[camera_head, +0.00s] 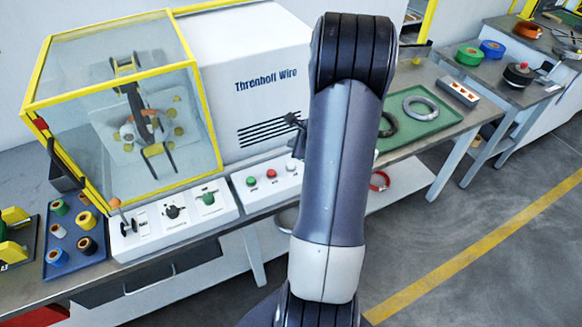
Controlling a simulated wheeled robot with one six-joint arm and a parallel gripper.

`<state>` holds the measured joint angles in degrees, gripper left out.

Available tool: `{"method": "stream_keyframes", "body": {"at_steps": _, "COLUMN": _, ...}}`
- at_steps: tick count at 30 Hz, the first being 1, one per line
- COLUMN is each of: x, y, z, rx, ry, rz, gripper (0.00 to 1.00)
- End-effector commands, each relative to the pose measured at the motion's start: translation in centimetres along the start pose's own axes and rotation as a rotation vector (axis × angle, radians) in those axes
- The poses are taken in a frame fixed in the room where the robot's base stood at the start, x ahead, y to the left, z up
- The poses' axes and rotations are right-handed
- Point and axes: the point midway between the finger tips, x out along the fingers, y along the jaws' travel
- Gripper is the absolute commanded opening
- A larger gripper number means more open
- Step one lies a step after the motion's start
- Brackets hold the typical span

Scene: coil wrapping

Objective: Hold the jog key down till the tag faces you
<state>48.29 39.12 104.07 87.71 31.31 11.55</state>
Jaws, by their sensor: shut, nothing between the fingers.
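A control box (268,186) on the bench front carries a green button (250,181), a red button (271,174) and a white button (290,167). I cannot read which is the jog key. Left of it, a second panel (172,222) has a lever, a black knob and a green knob. Behind the clear, yellow-framed guard (105,190), a coil (127,133) sits partly hidden in the wrapping machine. I cannot make out a tag on it. My gripper (296,138) shows only partly, dark and shut, beside my arm above the control box's right end; its fingertips are mostly hidden.
The white machine housing (250,60) stands behind the control box. A blue tray (75,235) of tape rolls lies left. A green mat (440,125) with a grey ring coil (420,107) lies right of my arm. The floor at lower right is clear.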

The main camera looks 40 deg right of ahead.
Motion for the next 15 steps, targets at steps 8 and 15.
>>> {"method": "stream_keyframes", "body": {"at_steps": 8, "x": 3.2, "y": 2.4, "z": -2.4, "rx": 0.0, "ry": 0.0, "rz": 0.0, "gripper": 0.0}}
{"method": "stream_keyframes", "body": {"at_steps": 15, "x": 4.3, "y": 3.2, "z": -3.2, "rx": -0.001, "ry": 0.0, "rz": 0.0, "gripper": 0.0}}
